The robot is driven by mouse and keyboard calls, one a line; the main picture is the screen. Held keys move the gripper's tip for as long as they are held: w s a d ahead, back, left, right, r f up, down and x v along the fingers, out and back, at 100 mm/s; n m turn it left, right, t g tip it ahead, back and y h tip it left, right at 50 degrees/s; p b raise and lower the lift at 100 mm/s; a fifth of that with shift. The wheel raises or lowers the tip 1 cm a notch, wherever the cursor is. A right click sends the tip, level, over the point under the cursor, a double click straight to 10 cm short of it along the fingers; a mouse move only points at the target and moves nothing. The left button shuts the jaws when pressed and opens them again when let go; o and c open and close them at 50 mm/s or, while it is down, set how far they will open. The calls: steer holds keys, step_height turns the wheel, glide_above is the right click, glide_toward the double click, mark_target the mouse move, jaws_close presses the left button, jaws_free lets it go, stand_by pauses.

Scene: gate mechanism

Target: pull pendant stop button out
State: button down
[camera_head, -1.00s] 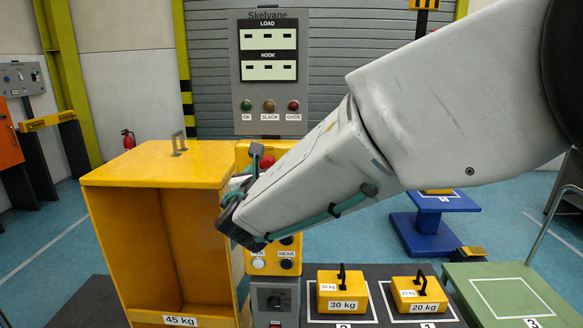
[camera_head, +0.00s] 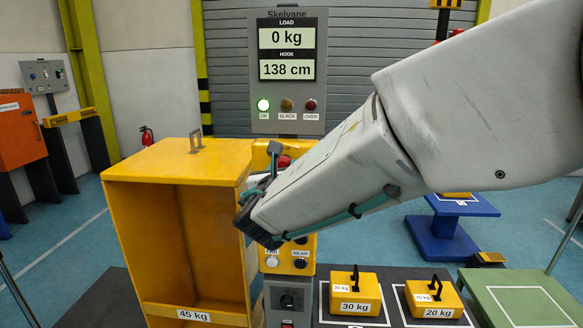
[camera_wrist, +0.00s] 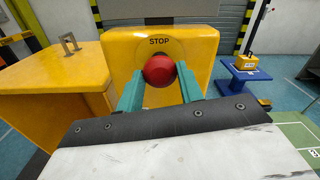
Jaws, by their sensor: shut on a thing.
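The yellow pendant (camera_head: 303,243) stands behind my arm in the head view, mostly hidden by it. In the wrist view its top part (camera_wrist: 203,52) faces me, with a round red stop button (camera_wrist: 159,70) under the word STOP. My gripper (camera_wrist: 160,82) has its two teal fingers closed on the left and right sides of the red button. In the head view my gripper (camera_head: 268,170) is seen from the side, and only a bit of the red button (camera_head: 284,161) shows behind it.
An open yellow 45 kg box (camera_head: 178,170) stands close left of my gripper. Yellow 30 kg (camera_head: 355,294) and 20 kg (camera_head: 433,298) weights sit on the right.

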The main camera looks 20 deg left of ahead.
steer(key=c, duration=0.9)
jaws_free()
steer(key=shift+s, duration=0.1)
steer(key=v, duration=0.7)
steer(key=shift+s, duration=0.4)
